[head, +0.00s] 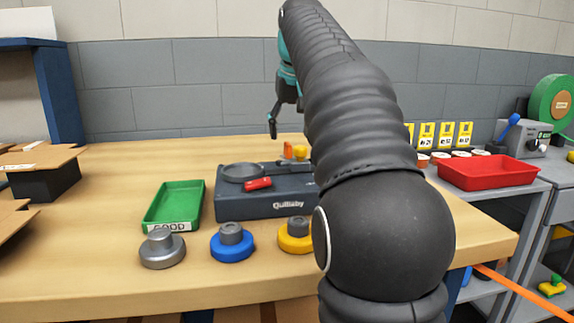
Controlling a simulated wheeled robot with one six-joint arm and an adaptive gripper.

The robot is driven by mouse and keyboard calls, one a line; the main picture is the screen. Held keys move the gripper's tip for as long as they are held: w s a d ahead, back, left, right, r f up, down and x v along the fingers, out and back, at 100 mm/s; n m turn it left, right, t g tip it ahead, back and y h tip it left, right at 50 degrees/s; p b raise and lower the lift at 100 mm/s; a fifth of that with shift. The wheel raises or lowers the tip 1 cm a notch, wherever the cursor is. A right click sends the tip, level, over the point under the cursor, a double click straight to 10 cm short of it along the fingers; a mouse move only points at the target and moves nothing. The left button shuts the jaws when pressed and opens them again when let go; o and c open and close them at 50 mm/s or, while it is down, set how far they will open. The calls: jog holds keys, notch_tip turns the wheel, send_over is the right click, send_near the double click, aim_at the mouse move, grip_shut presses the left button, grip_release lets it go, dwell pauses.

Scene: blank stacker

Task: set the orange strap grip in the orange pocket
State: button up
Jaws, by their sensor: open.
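I cannot tell whether the orange piece is the strap grip or part of a pocket. No orange pocket can be made out; my arm covers the right part of the box. My gripper (285,117) is open above and behind the box, pointing down, partly hidden by my arm. Nothing shows between its fingers. It is apart from the orange piece.
A red piece (258,184) and a round grey ring (243,172) lie on the box. A green GOOD tray (166,222) stands left. Silver (162,250), blue (232,244) and yellow (294,238) knobbed discs stand in front. A red tray (487,172) is right.

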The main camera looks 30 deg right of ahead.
aim_at(289, 144)
jog(key=shift+b+x, duration=0.8)
jog(key=shift+x, duration=2.15)
jog(key=shift+a, duration=0.1)
grip_shut()
